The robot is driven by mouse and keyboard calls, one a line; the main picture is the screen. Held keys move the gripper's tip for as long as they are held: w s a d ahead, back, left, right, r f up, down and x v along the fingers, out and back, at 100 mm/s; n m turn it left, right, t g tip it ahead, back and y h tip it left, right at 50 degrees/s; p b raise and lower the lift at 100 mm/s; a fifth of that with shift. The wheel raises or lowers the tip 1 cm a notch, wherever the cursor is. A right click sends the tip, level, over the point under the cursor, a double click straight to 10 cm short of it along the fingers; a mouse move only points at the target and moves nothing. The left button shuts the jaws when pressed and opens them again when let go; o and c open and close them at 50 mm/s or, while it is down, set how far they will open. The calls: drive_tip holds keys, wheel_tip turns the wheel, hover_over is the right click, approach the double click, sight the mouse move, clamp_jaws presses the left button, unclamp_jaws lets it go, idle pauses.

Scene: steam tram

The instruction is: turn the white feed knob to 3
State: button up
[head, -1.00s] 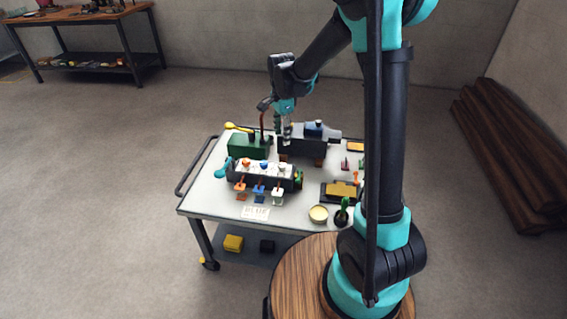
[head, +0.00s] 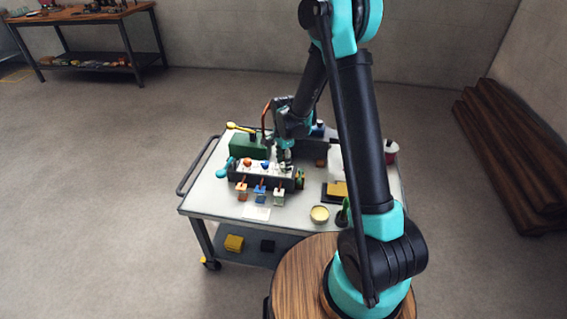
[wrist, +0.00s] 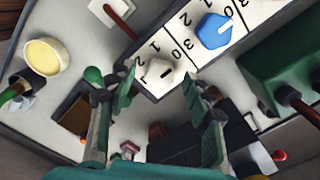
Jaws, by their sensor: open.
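The white feed knob (wrist: 160,73) sits on a white numbered dial plate in the wrist view, with digits around it. A dark mark shows on it, but I cannot tell which digit it points at. My gripper (wrist: 160,84) is open, with one finger on each side of the white knob; I cannot tell whether either touches it. In the head view my gripper (head: 284,157) is over the right end of the knob panel and largely hides the white knob. The blue knob (wrist: 214,30) is beside it, and the orange knob (head: 247,162) is farther left in the head view.
A green box (head: 248,147) with a yellow-ended lever stands behind the panel. Orange, blue and white levers (head: 279,196) stand in front. A cream round tin (head: 319,214) and a card (head: 256,213) lie on the cart's near side.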

drive_tip(key=c, duration=1.2)
drive_tip(key=shift+o, duration=0.2)
